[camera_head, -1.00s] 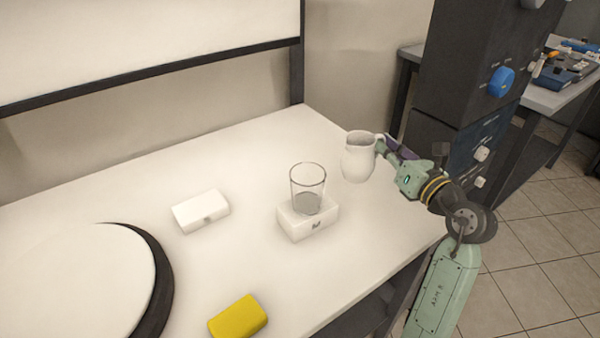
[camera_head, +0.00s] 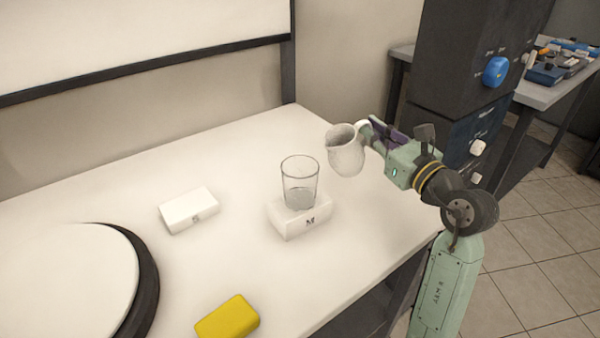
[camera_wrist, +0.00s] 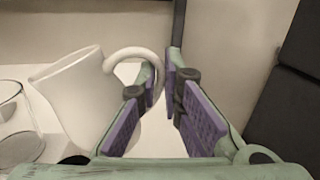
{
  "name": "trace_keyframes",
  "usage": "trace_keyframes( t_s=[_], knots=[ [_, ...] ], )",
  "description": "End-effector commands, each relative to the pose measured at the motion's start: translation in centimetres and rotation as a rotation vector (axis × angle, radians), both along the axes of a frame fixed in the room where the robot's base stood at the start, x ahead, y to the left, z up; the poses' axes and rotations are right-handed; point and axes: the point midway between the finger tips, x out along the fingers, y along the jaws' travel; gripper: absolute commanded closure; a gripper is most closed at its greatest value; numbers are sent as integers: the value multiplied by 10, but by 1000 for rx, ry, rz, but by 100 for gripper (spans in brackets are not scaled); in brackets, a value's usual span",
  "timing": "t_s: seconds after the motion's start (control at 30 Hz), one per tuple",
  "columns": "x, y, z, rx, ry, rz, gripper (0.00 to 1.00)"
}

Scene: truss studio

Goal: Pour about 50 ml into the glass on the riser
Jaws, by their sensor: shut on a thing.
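A clear glass (camera_head: 300,183) stands upright on a white riser block (camera_head: 300,217). Some greyish content shows in its lower part. A white jug (camera_head: 346,152) is held up to the right of the glass, tilted toward it, with its mouth above and to the right of the glass rim. No stream shows between them. My gripper (camera_head: 369,132) is shut on the jug's handle. In the wrist view the jug (camera_wrist: 75,100) leans left, its handle at the purple-padded fingers (camera_wrist: 160,100), and part of the glass (camera_wrist: 15,125) shows at the left edge.
A white block (camera_head: 188,210) lies left of the riser, and a yellow block (camera_head: 228,317) lies near the table's front edge. A round white disc with a dark rim (camera_head: 146,285) is at the left. A dark cabinet (camera_head: 465,80) stands behind my arm. The table's back middle is clear.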

Motion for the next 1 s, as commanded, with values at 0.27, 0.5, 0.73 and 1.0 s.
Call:
trace_keyframes(
  t_s=[0.27,0.5,0.73,1.0],
  knots=[
    [-12,17,26,-149,-109,2,100],
    [-21,29,47,-273,-195,2,100],
    [-25,35,59,-357,-255,2,100],
    [-27,37,66,-410,-293,3,100]
  ],
)
